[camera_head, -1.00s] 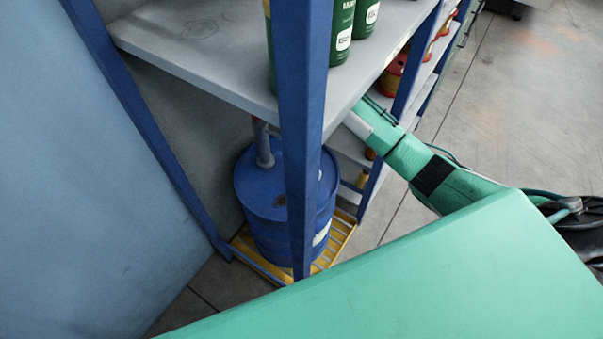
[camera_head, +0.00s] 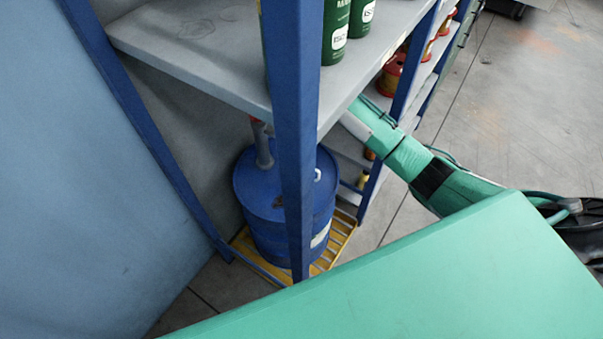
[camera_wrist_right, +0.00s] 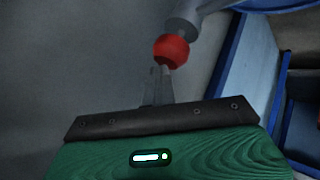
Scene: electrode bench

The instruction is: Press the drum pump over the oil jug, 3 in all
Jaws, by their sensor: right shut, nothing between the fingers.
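The blue drum (camera_head: 268,205) stands under the grey shelf in the head view, partly behind a blue post. The grey drum pump (camera_head: 263,150) rises from its top, and its upper end is hidden by the shelf. In the right wrist view a red knob (camera_wrist_right: 171,49) sits at the end of a grey cylinder (camera_wrist_right: 185,28). My right gripper (camera_wrist_right: 160,72) is shut and empty, with its fingertips close to the underside of the knob; I cannot tell whether they touch. My right gripper is hidden under the shelf in the head view. I cannot make out the oil jug. My left gripper is out of view.
The grey shelf (camera_head: 190,45) overhangs the drum, and a blue post (camera_head: 291,130) stands before it. Green bottles (camera_head: 335,35) stand on the shelf. A yellow slatted pallet (camera_head: 342,235) lies under the drum. Open floor (camera_head: 500,120) lies to the right.

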